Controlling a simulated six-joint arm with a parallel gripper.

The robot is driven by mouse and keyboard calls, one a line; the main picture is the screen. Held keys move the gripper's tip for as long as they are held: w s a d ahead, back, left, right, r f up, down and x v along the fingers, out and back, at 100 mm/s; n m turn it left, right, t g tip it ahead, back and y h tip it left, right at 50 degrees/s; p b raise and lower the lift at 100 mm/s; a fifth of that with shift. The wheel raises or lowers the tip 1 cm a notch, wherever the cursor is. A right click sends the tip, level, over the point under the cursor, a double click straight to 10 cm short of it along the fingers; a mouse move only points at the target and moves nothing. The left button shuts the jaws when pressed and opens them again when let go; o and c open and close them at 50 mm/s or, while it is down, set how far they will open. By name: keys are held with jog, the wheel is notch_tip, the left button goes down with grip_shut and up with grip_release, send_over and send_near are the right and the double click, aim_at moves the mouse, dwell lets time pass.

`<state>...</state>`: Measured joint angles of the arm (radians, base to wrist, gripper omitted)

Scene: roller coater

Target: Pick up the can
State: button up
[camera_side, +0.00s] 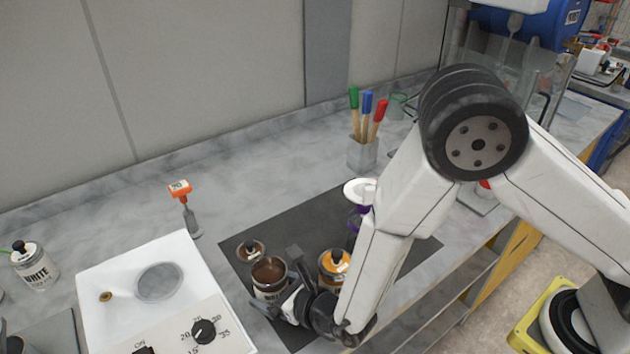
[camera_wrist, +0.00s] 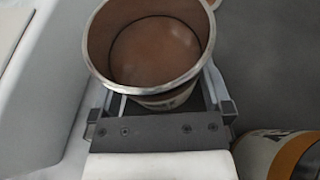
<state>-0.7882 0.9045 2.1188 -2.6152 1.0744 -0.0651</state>
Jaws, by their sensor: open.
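An open can (camera_side: 268,283) with brown contents and a pale label stands upright on the dark mat (camera_side: 322,215) in the side view. In the wrist view the can (camera_wrist: 151,50) fills the top middle, its silver rim facing me. My gripper (camera_side: 279,279) is low at the can in the side view. In the wrist view my gripper (camera_wrist: 157,104) is open, with a jaw on either side of the can's lower body. Whether the jaws touch it I cannot tell. The can's lower front is partly hidden by my gripper in the side view.
A loose lid (camera_side: 251,250) lies behind the open can. A white machine with a dial (camera_side: 204,331) stands left. A purple-banded item (camera_side: 357,216) is behind my arm.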

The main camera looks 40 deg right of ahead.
jog(key=c, duration=1.2)
jog(key=shift+r, duration=0.15)
jog(key=shift+r, duration=4.9)
